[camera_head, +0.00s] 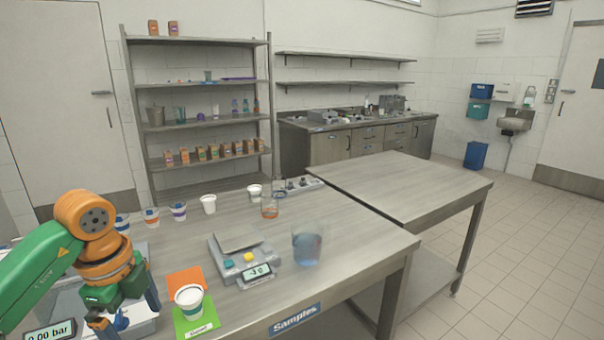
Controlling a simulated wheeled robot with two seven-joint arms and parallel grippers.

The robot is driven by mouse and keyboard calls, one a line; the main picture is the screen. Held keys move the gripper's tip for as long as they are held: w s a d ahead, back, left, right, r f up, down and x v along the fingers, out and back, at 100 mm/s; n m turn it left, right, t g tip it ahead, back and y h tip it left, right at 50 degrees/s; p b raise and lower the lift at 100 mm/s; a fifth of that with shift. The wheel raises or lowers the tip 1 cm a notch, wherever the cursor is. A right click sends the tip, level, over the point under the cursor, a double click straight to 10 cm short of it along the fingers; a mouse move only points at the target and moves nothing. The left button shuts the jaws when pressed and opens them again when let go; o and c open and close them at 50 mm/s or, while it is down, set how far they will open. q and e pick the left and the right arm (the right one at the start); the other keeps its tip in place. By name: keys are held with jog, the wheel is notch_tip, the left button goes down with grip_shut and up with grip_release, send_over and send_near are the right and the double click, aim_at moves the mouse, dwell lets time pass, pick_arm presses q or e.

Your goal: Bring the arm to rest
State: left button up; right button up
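My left arm, green and orange, comes in from the left. Its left gripper (126,318) points down at the lower left, over a pale grey device. Its two dark fingers look spread apart, with a small blue part (121,317) showing between them; I see no cup held. A white cup with a green band (189,300) stands upright on a green card (196,324), right of the gripper and apart from it. My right gripper is not in view.
A display reading 0.00 bar (50,331) is at the lower left. A scale (238,258), a clear beaker with bluish liquid (307,245) and an orange card (185,281) lie right of the arm. Several cups line the table's back. A second table (400,180) is bare.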

pick_arm(q)
jog(key=w+d+f+m+h, duration=0.1)
jog(key=d+f+m+h, duration=0.2)
jog(key=d, duration=0.6)
jog(key=d+m+h, duration=0.3)
jog(key=d+h, duration=0.2)
jog(key=d, duration=0.4)
jog(key=s+d+r+m+t+h, duration=0.2)
jog(key=d+r+h, duration=0.7)
jog(key=d+h, duration=0.25)
jog(key=w+a+r+n+t+y, duration=0.1)
jog(key=w+a+n+t+y, duration=0.25)
jog(key=n+t, duration=0.45)
jog(key=w+a+n+t+y, duration=0.2)
jog(key=a+n+t+y, duration=0.3)
jog(key=n+t, duration=0.4)
jog(key=a+f+n+g+y, duration=0.3)
jog(key=a+f+n+y, duration=0.55)
jog(key=f, duration=0.45)
jog(key=s+a+f+g+y, duration=0.25)
jog(key=s+f+g, duration=1.05)
jog(key=s+f, duration=0.75)
jog(key=s+f+m+g, duration=0.15)
jog(key=s+f, duration=0.25)
jog(key=f, duration=0.9)
jog(key=s+a+f+g, duration=0.1)
jog(key=s+a+f, duration=0.1)
jog(key=s+f, duration=1)
jog(key=shift+s+a, duration=0.3)
jog(key=shift+s, duration=0.05)
